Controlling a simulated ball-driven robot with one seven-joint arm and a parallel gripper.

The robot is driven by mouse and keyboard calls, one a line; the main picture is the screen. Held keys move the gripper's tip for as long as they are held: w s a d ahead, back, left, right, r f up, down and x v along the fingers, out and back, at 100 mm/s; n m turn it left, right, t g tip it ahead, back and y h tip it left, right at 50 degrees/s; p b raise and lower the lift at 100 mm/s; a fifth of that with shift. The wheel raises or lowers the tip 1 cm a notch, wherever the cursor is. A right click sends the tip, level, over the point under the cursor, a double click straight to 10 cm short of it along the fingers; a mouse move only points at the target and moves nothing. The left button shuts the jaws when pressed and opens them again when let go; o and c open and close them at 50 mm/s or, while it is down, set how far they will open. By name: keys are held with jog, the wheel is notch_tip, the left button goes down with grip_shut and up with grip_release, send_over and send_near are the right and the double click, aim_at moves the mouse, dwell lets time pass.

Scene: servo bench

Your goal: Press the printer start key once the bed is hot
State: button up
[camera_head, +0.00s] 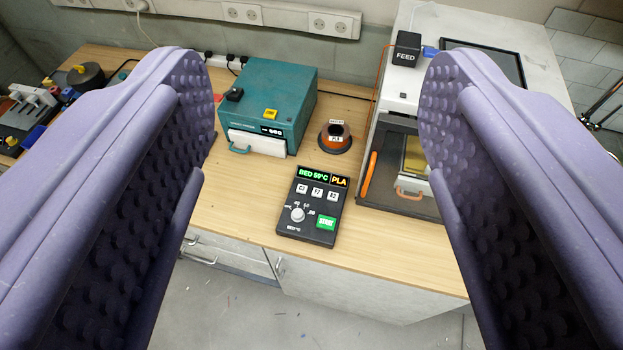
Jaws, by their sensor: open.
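The black control box (311,203) lies on the wooden bench near its front edge. Its display (323,176) reads "BED 59°C" in green and "PLA" in orange. Below are several white keys, a white round knob (297,215) with a marked scale, and a green start key (326,222) at lower right. The printer (403,120), white with a dark base, stands to the right, with a yellowish plate and orange handle inside. My gripper (318,115) is open and empty, its two purple studded fingers framing the box from above, apart from it.
A teal box (291,92) with a white drawer front stands behind left. An orange and black round holder (335,137) sits between it and the printer. A black "FEED" box (406,49) sits on the printer. Bare bench surrounds the control box; the front edge is close.

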dwell(0.4)
grip_shut()
dwell(1.5)
